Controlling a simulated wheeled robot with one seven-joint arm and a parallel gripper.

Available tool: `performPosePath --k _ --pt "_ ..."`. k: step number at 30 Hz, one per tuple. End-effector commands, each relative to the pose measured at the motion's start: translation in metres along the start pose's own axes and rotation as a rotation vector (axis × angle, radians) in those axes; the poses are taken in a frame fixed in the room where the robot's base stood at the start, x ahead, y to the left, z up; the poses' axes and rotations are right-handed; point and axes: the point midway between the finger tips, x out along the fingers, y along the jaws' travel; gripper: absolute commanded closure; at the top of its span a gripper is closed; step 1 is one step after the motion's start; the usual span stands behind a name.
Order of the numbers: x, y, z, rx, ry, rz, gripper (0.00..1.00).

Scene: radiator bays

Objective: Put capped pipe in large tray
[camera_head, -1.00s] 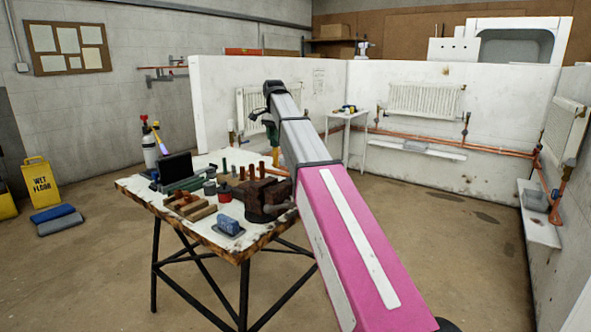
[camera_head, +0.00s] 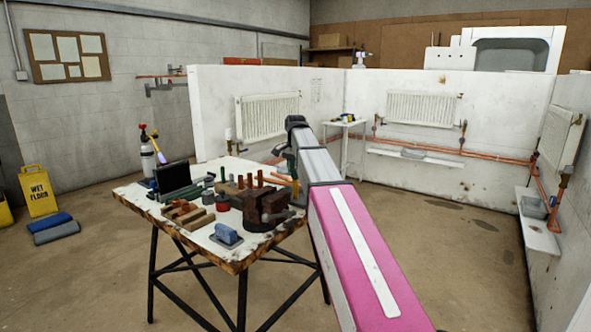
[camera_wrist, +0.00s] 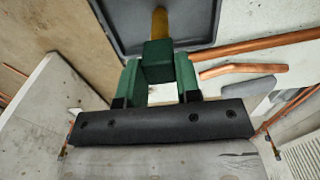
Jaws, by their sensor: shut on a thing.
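My gripper (camera_wrist: 158,76) shows green fingers closed on a green block in the wrist view. Which tray is the large one is unclear.
The cluttered workbench (camera_head: 235,262) holds a vise (camera_head: 268,205), wooden blocks and a blue block. A grey tray (camera_head: 412,153) sits on the back wall shelf, another container (camera_head: 534,207) on the right shelf. Copper pipes (camera_wrist: 262,40) cross the wrist view. Floor at right is open.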

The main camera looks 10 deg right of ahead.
Motion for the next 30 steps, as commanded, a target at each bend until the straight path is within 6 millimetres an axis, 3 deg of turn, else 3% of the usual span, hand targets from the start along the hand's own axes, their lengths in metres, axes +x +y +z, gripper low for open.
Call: performPosePath --k 10,11,12,13,23,30 --pt "0.003 0.000 0.000 0.000 0.000 0.000 0.88" --pt "0.002 0.000 0.000 0.000 0.001 -0.001 0.59" --pt "0.002 0.000 0.000 0.000 0.001 -0.001 0.46" --pt "0.002 0.000 0.000 0.000 0.001 -0.001 0.43" --pt "0.000 -0.001 0.000 0.000 0.001 -0.001 0.43" --pt "-0.031 -0.001 -0.001 0.000 0.002 -0.002 0.43"
